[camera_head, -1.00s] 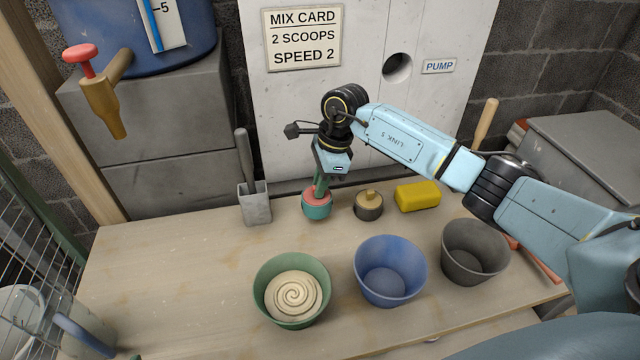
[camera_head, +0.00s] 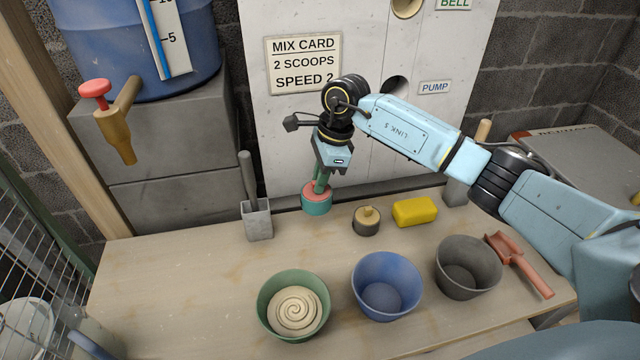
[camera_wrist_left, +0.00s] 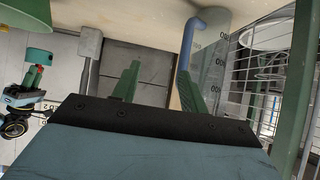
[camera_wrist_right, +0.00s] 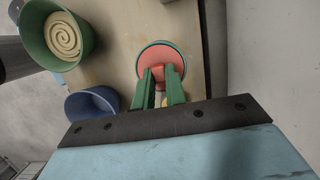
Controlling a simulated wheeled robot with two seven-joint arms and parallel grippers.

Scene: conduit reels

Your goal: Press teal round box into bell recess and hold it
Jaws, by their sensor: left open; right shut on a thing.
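The teal round box (camera_head: 316,208) has a salmon-red top. My right gripper (camera_head: 321,186) is shut on its top and holds it just above the back of the bench. The right wrist view shows the box (camera_wrist_right: 163,52) between the green fingertips (camera_wrist_right: 160,80). The bell recess (camera_head: 407,6) is a round tan-edged opening beside the BELL label (camera_head: 453,3), cut off by the top edge of the head view. My left gripper (camera_wrist_left: 158,90) shows only in its own wrist view, open and empty. That view also shows the box (camera_wrist_left: 39,55).
The PUMP hole (camera_head: 394,88) is partly behind my right arm. A lidded pot (camera_head: 367,226) and a yellow block (camera_head: 414,212) stand right of the box. Green (camera_head: 268,312), blue (camera_head: 385,272) and dark grey bowls (camera_head: 466,262) stand in front. The bench's left side is clear.

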